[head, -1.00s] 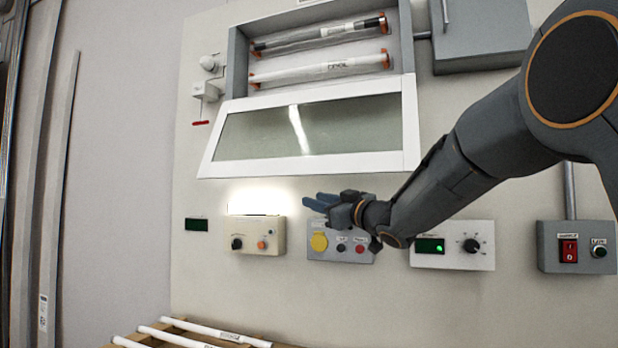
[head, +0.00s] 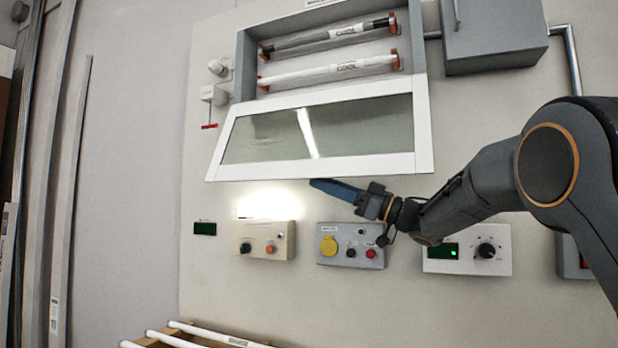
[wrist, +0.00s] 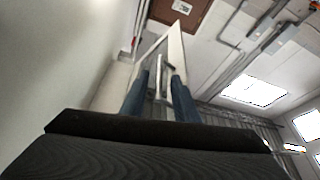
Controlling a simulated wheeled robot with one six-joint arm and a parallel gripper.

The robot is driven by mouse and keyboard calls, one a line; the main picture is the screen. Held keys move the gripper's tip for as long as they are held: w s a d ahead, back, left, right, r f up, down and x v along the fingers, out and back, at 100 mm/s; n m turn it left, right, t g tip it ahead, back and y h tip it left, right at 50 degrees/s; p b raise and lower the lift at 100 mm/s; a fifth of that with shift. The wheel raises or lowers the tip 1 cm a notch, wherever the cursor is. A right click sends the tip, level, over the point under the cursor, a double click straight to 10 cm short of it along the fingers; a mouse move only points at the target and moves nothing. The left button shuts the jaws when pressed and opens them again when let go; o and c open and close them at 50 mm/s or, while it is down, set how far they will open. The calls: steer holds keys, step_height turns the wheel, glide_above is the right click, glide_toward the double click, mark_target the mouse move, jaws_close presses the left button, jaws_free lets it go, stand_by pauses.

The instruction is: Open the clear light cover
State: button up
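The clear light cover (head: 318,130) is a see-through panel in a white frame. It hangs tilted outward below the light box (head: 243,62), whose front is uncovered. My gripper (head: 322,187) has blue fingers and is just below the cover's lower edge, pointing left. In the wrist view the two fingers of my gripper (wrist: 158,98) are apart, with nothing clearly held between them. The cover's white frame (wrist: 176,48) shows beyond the fingertips. I cannot tell whether a finger touches it.
Two tubes, one dark-ended (head: 330,36) and one white (head: 325,72), sit in the light box. Control boxes line the panel below, including one with a yellow button (head: 328,246). A grey cabinet (head: 495,38) is at upper right. White tubes (head: 205,333) lie on a rack below.

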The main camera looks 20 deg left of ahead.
mark_target(307, 177)
steer(key=shift+x, duration=2.7)
jaws_close()
